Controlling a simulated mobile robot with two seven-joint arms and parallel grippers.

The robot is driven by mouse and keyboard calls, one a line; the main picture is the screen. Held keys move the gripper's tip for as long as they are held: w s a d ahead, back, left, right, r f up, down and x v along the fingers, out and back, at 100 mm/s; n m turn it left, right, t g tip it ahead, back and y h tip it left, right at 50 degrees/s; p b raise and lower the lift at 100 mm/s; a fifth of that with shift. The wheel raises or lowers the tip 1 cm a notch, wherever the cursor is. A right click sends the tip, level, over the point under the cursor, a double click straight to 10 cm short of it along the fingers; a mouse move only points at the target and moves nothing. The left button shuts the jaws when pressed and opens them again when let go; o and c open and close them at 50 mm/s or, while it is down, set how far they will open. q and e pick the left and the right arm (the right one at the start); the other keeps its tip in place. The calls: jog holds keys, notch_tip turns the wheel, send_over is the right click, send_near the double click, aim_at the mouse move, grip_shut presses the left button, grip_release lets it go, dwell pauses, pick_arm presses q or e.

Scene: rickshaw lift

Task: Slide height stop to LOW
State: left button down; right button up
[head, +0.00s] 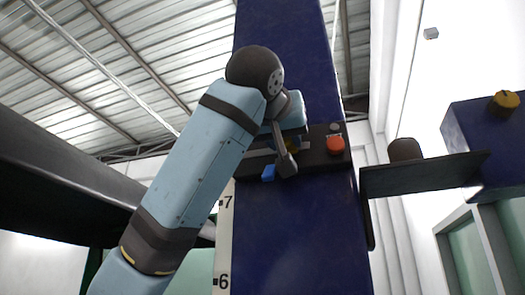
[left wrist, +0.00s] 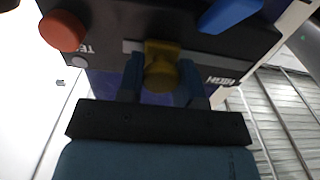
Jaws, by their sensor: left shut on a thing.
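The black control panel (head: 314,158) is mounted across the blue column and also shows in the left wrist view (left wrist: 108,40). A yellow knob (left wrist: 160,72), which looks like the height stop slider, sits at a pale slot in this panel. It shows only partly in the head view (head: 292,145), behind my gripper. My left gripper (left wrist: 160,82) is shut on the yellow knob, with one dark finger on either side. In the head view my left gripper (head: 287,150) lies against the panel. The panel's lettering is only partly visible and upside down in the wrist view. My right gripper is in neither view.
A red button (head: 335,145) and a blue lever (head: 268,173) sit on the panel at either side of the knob. The blue column (head: 300,235) has a numbered scale (head: 223,240) at its left edge. A second blue part with a yellow knob (head: 503,101) stands at right.

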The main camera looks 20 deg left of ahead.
pick_arm(q)
jog(key=d, duration=0.3)
jog(key=shift+s, duration=0.1)
jog(key=shift+a, duration=0.35)
jog(key=c, duration=0.8)
grip_release()
jog(key=shift+d, duration=0.15)
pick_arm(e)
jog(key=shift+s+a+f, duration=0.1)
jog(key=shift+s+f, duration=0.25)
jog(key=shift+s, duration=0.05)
pick_arm(q)
jog(key=shift+s, duration=0.1)
